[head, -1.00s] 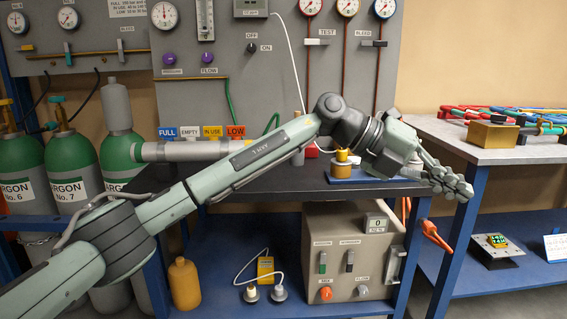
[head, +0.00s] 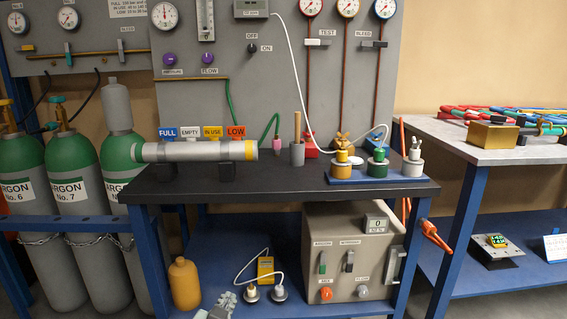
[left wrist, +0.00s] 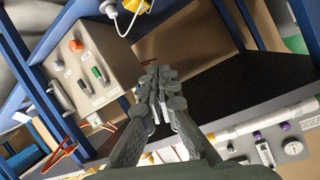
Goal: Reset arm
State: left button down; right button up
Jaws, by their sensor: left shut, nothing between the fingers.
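My left gripper (head: 222,305) shows only at the bottom edge of the head view, low in front of the bench's lower shelf. In the left wrist view the left gripper (left wrist: 158,92) has its fingers together with nothing between them. The rest of my left arm is out of the head view. My right gripper is in neither view.
The dark bench top (head: 270,184) carries a grey cylinder (head: 195,151) on two blocks and a blue tray (head: 350,178) with several fittings. Below are a grey control box (head: 337,285), a yellow bottle (head: 184,284) and cabled plugs (head: 279,293). Argon bottles (head: 75,180) stand left.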

pick_arm(q)
jog(key=s+a+f+n+g, duration=0.1)
jog(key=s+a+f+g, duration=0.2)
jog(key=s+f, duration=0.3)
jog(key=s+a+f+n+g+y, duration=0.1)
jog(key=s+a+f+g, duration=0.3)
jog(key=s, duration=1)
jog(key=s+a+f+n+g+y, duration=0.1)
jog(key=s+a+f+g, duration=0.3)
jog(key=s+a+f, duration=0.3)
jog(key=s+f, duration=0.2)
jog(key=s, duration=0.1)
jog(key=shift+s, duration=0.4)
jog(key=shift+f, duration=0.1)
